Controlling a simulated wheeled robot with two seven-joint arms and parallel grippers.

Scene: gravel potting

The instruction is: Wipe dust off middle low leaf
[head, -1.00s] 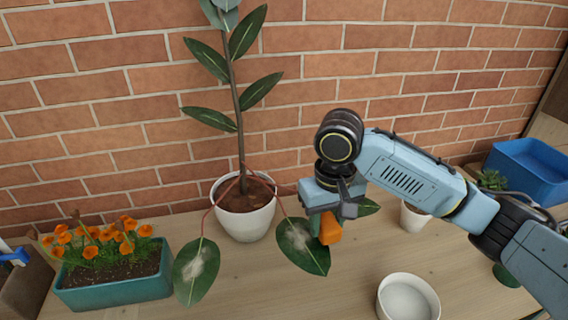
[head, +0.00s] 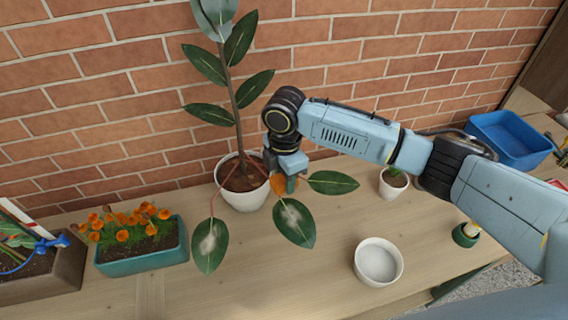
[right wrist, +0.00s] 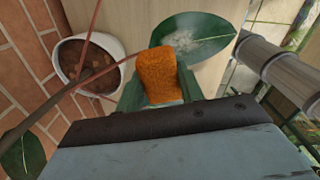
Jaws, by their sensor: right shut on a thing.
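The middle low leaf (head: 296,232) hangs in front of the white plant pot (head: 246,196) and bears a pale dust patch. In the right wrist view the leaf (right wrist: 215,29) shows its dust beyond the sponge. My right gripper (head: 285,172) is shut on an orange sponge (head: 278,184), near the leaf's stem end. The sponge (right wrist: 158,75) overlaps the leaf's near edge in the right wrist view; I cannot tell whether they touch. The left low leaf (head: 208,250) also has a dust patch. The right low leaf (head: 333,183) looks clean. My left gripper is out of view.
A teal planter with orange flowers (head: 143,262) stands left of the plant. A white bowl (head: 379,262) is at front right. A small potted plant (head: 393,184) and a blue bin (head: 510,139) are farther right. Brick wall stands behind. Wooden table is clear in front.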

